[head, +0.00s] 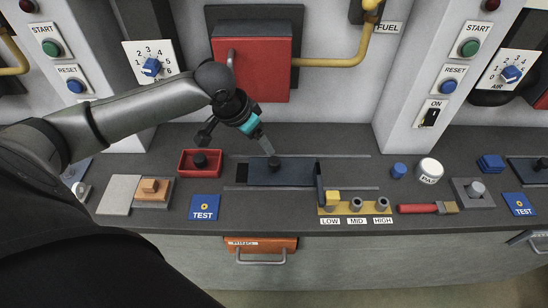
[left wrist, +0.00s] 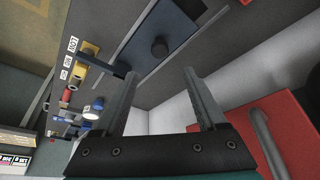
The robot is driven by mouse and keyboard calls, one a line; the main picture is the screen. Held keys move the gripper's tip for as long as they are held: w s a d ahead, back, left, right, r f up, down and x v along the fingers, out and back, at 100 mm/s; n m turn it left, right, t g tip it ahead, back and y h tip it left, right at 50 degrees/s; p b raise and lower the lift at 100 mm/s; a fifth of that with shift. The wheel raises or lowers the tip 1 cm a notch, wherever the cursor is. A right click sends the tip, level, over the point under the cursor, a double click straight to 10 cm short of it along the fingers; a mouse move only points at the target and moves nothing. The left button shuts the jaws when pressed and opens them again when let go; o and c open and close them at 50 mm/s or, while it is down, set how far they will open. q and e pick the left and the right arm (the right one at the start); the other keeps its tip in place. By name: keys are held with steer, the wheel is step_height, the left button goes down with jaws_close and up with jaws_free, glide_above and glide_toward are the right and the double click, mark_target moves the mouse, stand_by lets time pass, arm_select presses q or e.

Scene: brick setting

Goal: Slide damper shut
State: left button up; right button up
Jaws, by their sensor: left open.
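The damper is a dark blue-grey flat plate (head: 295,174) with a black knob (head: 274,163), lying between two thin rails on the counter. A narrow dark gap shows at its left end. The plate (left wrist: 150,28) and knob (left wrist: 159,47) also show in the left wrist view, beyond the fingertips. My left gripper (head: 266,146) is just above and behind the knob in the head view, fingers pointing down toward it. In the left wrist view its fingers (left wrist: 160,88) are spread with nothing between them. Contact with the knob cannot be told. My right gripper is not in view.
A red tray (head: 185,170) sits to the left, and a blue TEST pad (head: 205,208) in front. A red box (head: 255,70) is on the wall behind.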

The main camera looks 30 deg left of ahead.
mark_target(273, 161)
arm_select(q)
steer(key=b+x, duration=0.2)
steer(key=x, duration=1)
steer(key=shift+w+f, duration=0.15)
steer(key=shift+w, duration=0.05)
jaws_close()
stand_by(1.0)
